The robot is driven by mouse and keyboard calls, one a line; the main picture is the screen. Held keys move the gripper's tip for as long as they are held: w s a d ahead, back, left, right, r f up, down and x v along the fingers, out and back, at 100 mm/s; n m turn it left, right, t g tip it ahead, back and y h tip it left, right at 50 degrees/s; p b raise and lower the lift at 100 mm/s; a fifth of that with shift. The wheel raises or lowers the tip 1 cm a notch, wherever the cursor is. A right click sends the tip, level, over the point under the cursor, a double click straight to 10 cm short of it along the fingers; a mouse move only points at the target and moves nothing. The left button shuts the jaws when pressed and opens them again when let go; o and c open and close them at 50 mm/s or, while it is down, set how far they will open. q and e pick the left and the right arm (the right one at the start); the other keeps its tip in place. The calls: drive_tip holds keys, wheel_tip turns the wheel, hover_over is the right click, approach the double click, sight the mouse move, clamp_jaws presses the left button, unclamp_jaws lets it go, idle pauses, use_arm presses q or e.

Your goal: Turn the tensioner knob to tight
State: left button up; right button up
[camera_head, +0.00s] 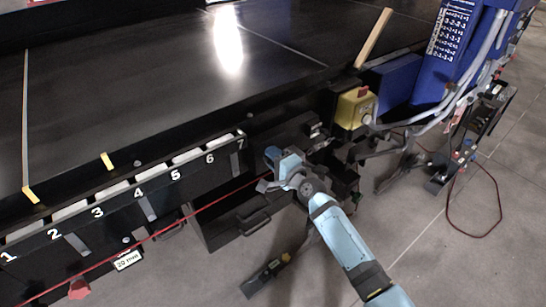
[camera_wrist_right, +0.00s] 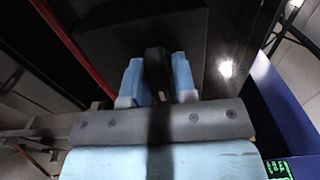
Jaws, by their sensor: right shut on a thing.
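My right gripper (camera_head: 270,158) reaches in from the lower right of the head view, against the front of the black conveyor, just right of the number 7. In the right wrist view its two light-blue fingers (camera_wrist_right: 157,82) are closed on both sides of a narrow black piece, which appears to be the tensioner knob (camera_wrist_right: 156,66). The gripper hides the knob in the head view, and I cannot read its setting. My left gripper is in neither view.
The conveyor's front rail (camera_head: 120,205) carries numbers 1 to 7, with a red cord (camera_head: 210,203) along it. A yellow box with a red button (camera_head: 355,107) sits right of my gripper. A blue column (camera_head: 450,55) stands at the right. Grey floor (camera_head: 430,255) is open at lower right.

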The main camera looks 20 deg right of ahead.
drive_tip(key=o, duration=0.8)
drive_tip(key=shift+c, duration=0.2)
drive_tip(key=b+v, duration=0.2)
drive_tip(key=v, duration=1.1)
drive_tip(key=shift+s, duration=0.4)
drive_tip(key=shift+d, duration=0.1)
drive_tip(key=s+a+f+n+g+h, duration=0.1)
drive_tip(key=s+a+f+n+g, duration=0.1)
drive_tip(key=s+f+n, duration=0.6)
drive_tip(key=s+a+f+n+g+h+p, duration=0.1)
drive_tip(key=s+f+n+g, duration=0.3)
drive_tip(key=s+f+n, duration=0.5)
drive_tip(key=s+a+f+h, duration=0.1)
drive_tip(key=s, duration=0.4)
drive_tip(key=shift+s+a, duration=0.25)
drive_tip(key=shift+a, duration=0.05)
